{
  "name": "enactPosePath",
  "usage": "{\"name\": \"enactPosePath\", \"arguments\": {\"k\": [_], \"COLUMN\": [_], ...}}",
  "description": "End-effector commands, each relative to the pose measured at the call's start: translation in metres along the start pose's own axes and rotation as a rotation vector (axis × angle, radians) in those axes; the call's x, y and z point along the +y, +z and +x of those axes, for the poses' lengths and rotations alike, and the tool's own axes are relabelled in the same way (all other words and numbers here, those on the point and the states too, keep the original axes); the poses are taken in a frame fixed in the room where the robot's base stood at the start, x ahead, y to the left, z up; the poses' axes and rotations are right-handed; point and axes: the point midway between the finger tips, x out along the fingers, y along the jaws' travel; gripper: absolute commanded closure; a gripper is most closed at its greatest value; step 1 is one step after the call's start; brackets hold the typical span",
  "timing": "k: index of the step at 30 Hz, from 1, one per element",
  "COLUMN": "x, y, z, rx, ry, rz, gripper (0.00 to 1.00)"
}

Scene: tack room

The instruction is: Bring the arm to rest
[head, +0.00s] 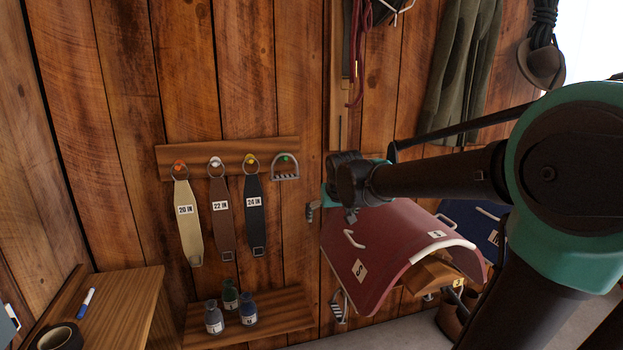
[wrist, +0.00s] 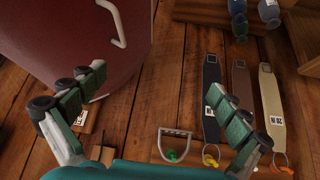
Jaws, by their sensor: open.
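My gripper (head: 331,212) is open and empty at the end of my raised arm, which reaches in from the right in the head view. It is in front of the plank wall, just right of the stirrup on the strap rail and above the left edge of the red saddle (head: 385,245). The red saddle also shows in the wrist view (wrist: 75,45), beyond the left finger. I cannot tell how far the fingers are from the wall.
A wooden peg rail (head: 225,155) holds three labelled straps and a stirrup (head: 286,172). Several small bottles stand on a low shelf (head: 285,320). A wooden bench (head: 115,310) is at lower left. A blue saddle (head: 470,225) and green cloth (head: 460,70) are at right.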

Motion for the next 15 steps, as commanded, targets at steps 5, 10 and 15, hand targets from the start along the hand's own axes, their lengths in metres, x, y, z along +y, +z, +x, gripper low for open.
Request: {"name": "enactPosePath", "arguments": {"k": [5,10,15], "x": [0.053,0.080,0.089], "y": [0.114,0.217,0.292], "z": [0.013,0.016,0.015], "rx": [-0.092,-0.174,-0.230], "ry": [0.036,0.052,0.055], "rz": [0.057,0.103,0.136], "gripper": [0.00,0.00,0.00]}}
